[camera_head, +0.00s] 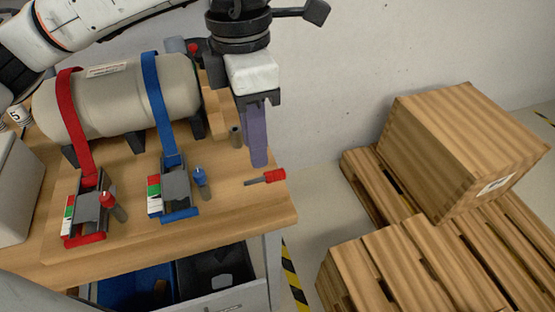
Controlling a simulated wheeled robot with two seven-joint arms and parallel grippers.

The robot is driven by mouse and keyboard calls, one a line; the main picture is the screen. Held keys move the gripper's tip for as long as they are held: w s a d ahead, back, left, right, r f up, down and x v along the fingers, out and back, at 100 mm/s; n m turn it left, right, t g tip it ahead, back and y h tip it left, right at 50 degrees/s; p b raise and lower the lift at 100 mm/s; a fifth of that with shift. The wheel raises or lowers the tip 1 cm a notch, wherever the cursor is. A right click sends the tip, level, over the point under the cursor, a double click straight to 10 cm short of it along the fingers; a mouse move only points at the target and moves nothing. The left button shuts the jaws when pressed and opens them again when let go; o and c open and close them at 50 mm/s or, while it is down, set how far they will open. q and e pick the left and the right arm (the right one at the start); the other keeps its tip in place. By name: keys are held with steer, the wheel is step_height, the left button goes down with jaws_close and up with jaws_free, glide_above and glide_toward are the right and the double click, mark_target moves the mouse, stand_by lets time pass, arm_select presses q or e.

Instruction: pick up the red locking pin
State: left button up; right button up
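A red locking pin (266,178), with a red head and a grey shaft, lies on the wooden cart top near its right edge. A second red-headed pin (113,206) leans at the red strap's buckle (88,210). My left gripper (260,164) points down with its purple fingers just behind the lying pin, apparently a little above the wood. The fingers overlap in this view, so their gap is hidden. I see nothing held between them. My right gripper is not in view.
A beige cylinder (108,100) is strapped down by a red strap and a blue strap (159,105). A blue-headed pin (202,178) stands by the blue buckle (176,186). Pallets and a wooden box (455,150) are at right.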

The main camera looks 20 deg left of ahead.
mark_target(251, 181)
arm_select(q)
steer(key=f, duration=0.1)
steer(key=a+f, duration=0.1)
steer(key=f, duration=0.1)
steer(key=shift+w+a+f, duration=0.2)
steer(key=shift+w+f, duration=0.05)
steer(key=shift+w, duration=0.05)
steer(key=shift+a+f+p, duration=0.15)
steer(key=shift+f+p, duration=0.6)
steer(key=shift+f, duration=2.35)
jaws_close()
